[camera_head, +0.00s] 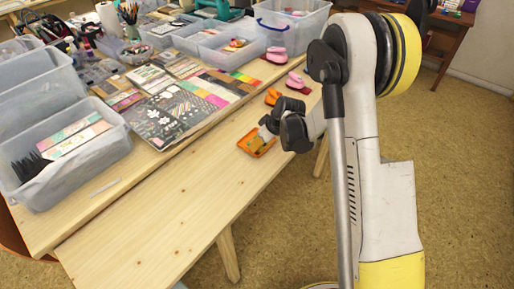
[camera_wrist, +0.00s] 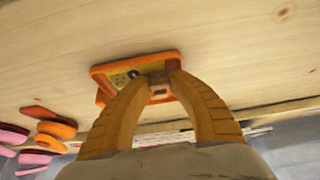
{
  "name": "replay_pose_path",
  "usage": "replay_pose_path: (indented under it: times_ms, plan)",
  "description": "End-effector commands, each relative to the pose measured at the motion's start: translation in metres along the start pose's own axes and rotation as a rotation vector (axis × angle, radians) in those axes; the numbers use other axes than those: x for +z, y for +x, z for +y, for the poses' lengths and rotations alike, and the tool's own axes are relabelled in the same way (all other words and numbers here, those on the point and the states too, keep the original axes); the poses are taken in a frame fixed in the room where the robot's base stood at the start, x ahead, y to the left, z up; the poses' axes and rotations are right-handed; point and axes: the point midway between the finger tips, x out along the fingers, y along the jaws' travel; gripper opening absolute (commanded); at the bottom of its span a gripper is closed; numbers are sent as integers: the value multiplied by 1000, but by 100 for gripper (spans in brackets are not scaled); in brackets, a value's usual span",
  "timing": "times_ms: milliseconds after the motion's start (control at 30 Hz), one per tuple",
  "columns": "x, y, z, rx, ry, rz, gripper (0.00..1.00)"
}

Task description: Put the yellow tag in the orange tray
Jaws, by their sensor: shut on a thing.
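The orange tray (camera_wrist: 127,61) lies on the wooden table, and it also shows in the head view (camera_head: 243,147) near the table's right edge. The yellow tag (camera_wrist: 119,80) has dark marks and shows within the tray's outline in the wrist view. My gripper (camera_wrist: 158,80) has its fingertips close together at the tag's right end, shut on the tag. In the head view my gripper (camera_head: 266,131) is right at the tray. The fingers hide part of the tag and tray, and I cannot tell whether the tag touches the tray's floor.
Orange and pink stamp-like items (camera_head: 296,81) stand behind the gripper along the table. Patterned paper sheets (camera_head: 170,115) lie to the left, with clear plastic bins (camera_head: 75,160) beyond. The table front (camera_head: 160,215) is bare.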

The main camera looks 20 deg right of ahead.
Motion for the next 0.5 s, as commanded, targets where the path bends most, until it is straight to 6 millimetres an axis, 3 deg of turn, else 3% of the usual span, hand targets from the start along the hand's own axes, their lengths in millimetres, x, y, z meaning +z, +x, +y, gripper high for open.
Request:
replay_pose_path:
  times_ms: [67,100,167,500]
  plan:
    - [0,-1,0,-1,0,-2,0]
    - [0,-1,0,-1,-1,-2,23]
    - [0,-2,0,-1,-1,-2,42]
    - [0,-4,0,-1,0,-2,42]
